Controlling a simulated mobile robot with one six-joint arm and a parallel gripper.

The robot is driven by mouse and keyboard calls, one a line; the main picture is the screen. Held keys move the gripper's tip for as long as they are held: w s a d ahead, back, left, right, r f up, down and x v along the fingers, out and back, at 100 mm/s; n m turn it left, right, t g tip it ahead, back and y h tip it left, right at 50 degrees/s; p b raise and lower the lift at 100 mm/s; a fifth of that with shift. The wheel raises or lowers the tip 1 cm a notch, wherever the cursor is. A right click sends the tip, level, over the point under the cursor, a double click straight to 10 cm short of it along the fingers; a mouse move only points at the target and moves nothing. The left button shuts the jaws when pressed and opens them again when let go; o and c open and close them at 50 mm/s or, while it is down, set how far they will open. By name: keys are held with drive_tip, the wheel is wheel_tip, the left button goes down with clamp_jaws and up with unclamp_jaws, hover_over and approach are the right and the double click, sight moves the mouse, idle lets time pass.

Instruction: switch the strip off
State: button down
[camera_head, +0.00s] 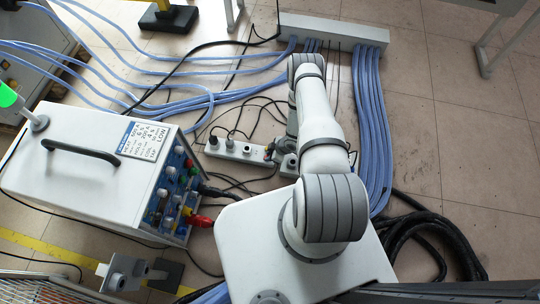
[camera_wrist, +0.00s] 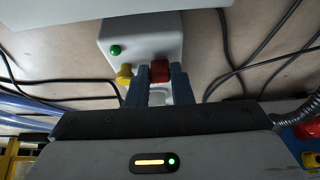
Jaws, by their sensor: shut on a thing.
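The white power strip (camera_head: 240,151) lies on the floor left of my arm in the head view, with dark plugs in it. Its right end is partly covered by my arm. In the wrist view, the white end of a unit (camera_wrist: 142,38) carries a green light (camera_wrist: 115,50), a yellow knob (camera_wrist: 124,75) and a red switch (camera_wrist: 159,70). My gripper (camera_wrist: 159,80) has its blue fingers on both sides of the red switch and is shut on it. The fingertips are hidden from the head view by my arm.
A white heater box (camera_head: 85,170) with knobs and a red connector (camera_head: 199,220) stands at left. Blue hoses (camera_head: 371,130) run along the right of my arm. Black cables (camera_head: 425,235) coil at lower right.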

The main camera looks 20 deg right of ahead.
drive_tip(key=c, duration=1.6)
unclamp_jaws()
drive_tip(key=shift+o, duration=0.2)
drive_tip(key=p+v, duration=0.2)
drive_tip(key=v, duration=0.6)
drive_tip(key=shift+w, duration=0.1)
